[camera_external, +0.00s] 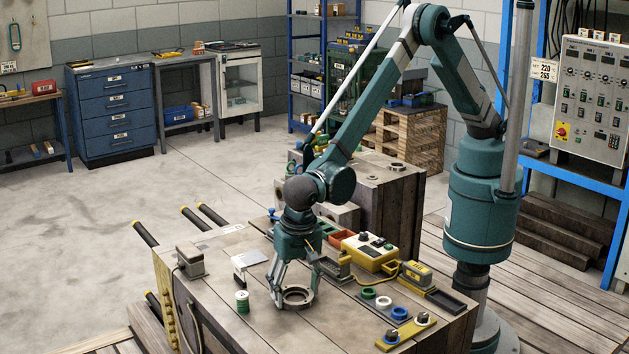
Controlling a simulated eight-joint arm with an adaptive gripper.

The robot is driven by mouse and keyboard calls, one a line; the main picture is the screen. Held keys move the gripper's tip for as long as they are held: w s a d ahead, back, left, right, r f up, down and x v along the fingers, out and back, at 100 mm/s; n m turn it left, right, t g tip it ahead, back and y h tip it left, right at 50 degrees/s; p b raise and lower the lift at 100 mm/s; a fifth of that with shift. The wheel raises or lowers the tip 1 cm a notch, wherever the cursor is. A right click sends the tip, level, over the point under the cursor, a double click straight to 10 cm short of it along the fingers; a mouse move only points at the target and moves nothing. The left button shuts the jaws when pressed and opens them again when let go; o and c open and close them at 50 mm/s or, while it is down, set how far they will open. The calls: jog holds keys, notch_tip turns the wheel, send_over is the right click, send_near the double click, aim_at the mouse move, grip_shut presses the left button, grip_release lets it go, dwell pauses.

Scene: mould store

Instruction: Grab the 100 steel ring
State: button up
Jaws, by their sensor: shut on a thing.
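A dark steel ring (297,293) lies flat at or very near the wooden top of the block, towards its front middle. My gripper (292,292) reaches down over it, with a finger at its left side and another at its right side, shut on the ring. Any marking such as 100 on the ring is too small to read. Whether the ring touches the top or is slightly raised I cannot tell.
A green and white spool (242,302) stands just left of the ring. Green, white and blue rings (384,301) lie to the right. A yellow box (369,252) stands behind. A yellow bar with knobs (405,332) lies near the front right edge.

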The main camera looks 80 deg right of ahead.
notch_tip(320, 180, up, 10)
jog(key=p, duration=0.1)
jog(key=shift+p, duration=0.3)
dwell(0.8)
